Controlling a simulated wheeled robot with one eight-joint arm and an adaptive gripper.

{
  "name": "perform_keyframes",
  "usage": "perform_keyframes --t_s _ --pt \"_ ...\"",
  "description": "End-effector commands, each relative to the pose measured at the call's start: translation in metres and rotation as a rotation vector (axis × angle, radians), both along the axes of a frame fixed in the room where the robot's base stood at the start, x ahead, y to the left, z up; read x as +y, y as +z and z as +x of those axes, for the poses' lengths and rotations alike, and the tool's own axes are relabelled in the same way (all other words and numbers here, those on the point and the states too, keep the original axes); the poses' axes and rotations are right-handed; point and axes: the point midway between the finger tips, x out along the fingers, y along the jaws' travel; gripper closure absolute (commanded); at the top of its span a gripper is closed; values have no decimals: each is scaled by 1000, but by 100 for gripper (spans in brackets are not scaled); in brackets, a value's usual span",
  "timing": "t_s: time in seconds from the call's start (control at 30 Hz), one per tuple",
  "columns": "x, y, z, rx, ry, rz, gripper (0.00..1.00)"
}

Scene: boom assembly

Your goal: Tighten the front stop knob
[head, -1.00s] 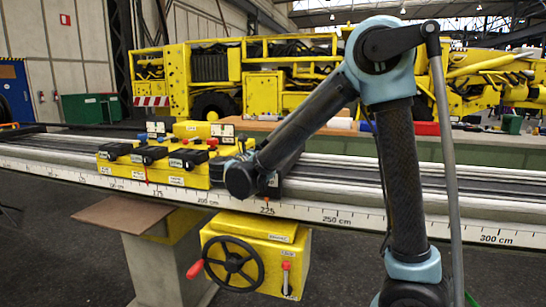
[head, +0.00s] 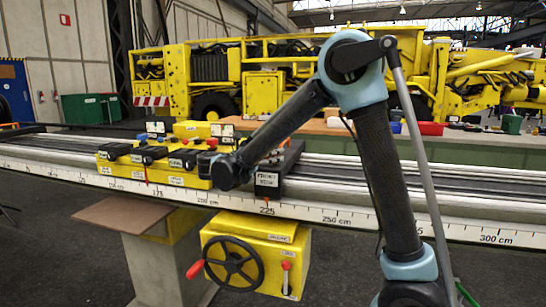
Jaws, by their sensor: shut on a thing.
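The front stop is a black block (head: 292,160) on the rail, to the right of the yellow carriage. Its white label (head: 266,179) reads something like "FRONT STOP". The stop's knob cannot be made out; my arm crosses in front of the block's left side. My wrist's rounded dark end is low in front of the rail, between the carriage and the label. My gripper's fingers are hidden behind my wrist and forearm, so what they touch does not show.
The yellow carriage (head: 183,180) carries several black levers. A scale (head: 336,219) runs along the rail's front edge. Below hangs a yellow box (head: 270,236) with a black handwheel (head: 234,262) and a red-tipped lever (head: 286,278). A green-sided bench (head: 465,144) stands behind.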

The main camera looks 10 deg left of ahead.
Motion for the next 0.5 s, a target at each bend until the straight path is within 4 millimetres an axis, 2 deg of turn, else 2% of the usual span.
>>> perform_keyframes --t_s 0.07,0.1,0.17,0.5 --pt "1 0 1 -1 3 0 83" --pt "1 0 1 -1 3 0 52" --pt "1 0 1 -1 2 0 40" --pt "0 1 0 -1 2 -1 40"
